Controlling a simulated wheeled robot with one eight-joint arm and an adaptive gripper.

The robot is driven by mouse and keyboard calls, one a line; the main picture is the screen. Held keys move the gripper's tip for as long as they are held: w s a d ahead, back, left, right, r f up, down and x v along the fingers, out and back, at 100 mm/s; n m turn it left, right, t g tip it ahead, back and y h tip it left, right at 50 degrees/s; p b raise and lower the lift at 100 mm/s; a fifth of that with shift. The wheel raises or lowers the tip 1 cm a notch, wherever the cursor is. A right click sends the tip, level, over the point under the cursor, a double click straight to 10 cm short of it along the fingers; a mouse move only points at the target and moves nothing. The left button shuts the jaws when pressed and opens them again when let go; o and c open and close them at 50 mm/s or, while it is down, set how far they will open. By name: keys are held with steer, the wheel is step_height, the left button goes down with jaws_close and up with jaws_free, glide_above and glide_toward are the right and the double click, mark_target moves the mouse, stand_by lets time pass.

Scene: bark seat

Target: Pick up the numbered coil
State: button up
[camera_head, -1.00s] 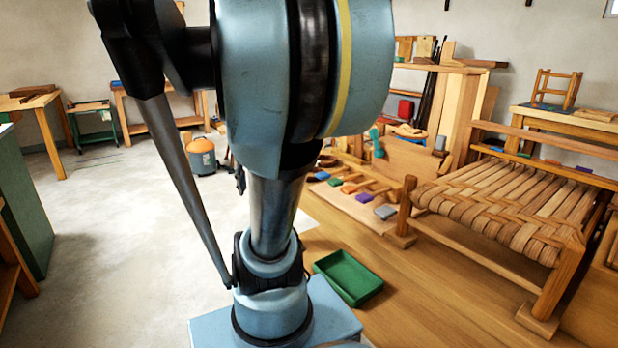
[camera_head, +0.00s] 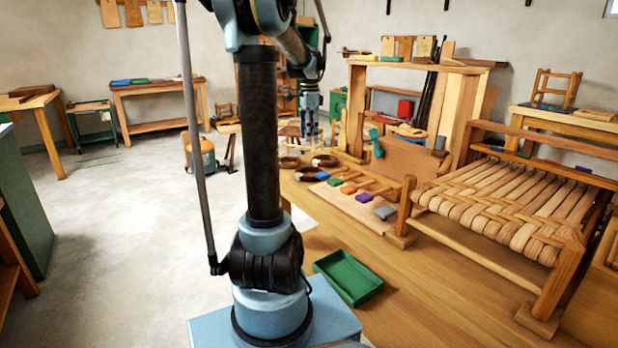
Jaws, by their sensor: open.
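Several dark brown coils lie close together at the far left part of the wooden bench: one at the left (camera_head: 289,162), one at the right (camera_head: 325,160), one nearer (camera_head: 306,174). They are too small to read any number on them, so I cannot tell which is the numbered coil. My gripper (camera_head: 311,142) hangs pointing down above and slightly behind the coils, small in the view. It is open, holds nothing and appears apart from them.
Colored blocks on wooden strips (camera_head: 349,188) lie right of the coils. A green tray (camera_head: 348,277) sits nearer on the bench. A woven bark seat (camera_head: 500,208) and an upright wooden frame (camera_head: 357,105) stand to the right and behind. Bare bench lies between tray and seat.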

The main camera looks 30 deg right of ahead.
steer(key=shift+m, duration=0.3)
steer(key=f, duration=0.3)
steer(key=d+f, duration=0.1)
steer(key=f, duration=0.3)
steer(key=d+f, duration=0.1)
steer(key=f, duration=0.3)
steer(key=shift+w+f, duration=0.2)
steer(key=shift+s+a+f, duration=0.1)
steer(key=shift+a+f, duration=0.05)
steer(key=shift+f, duration=1.4)
steer(key=shift+a+f, duration=0.1)
steer(key=shift+f, duration=1.4)
jaws_close()
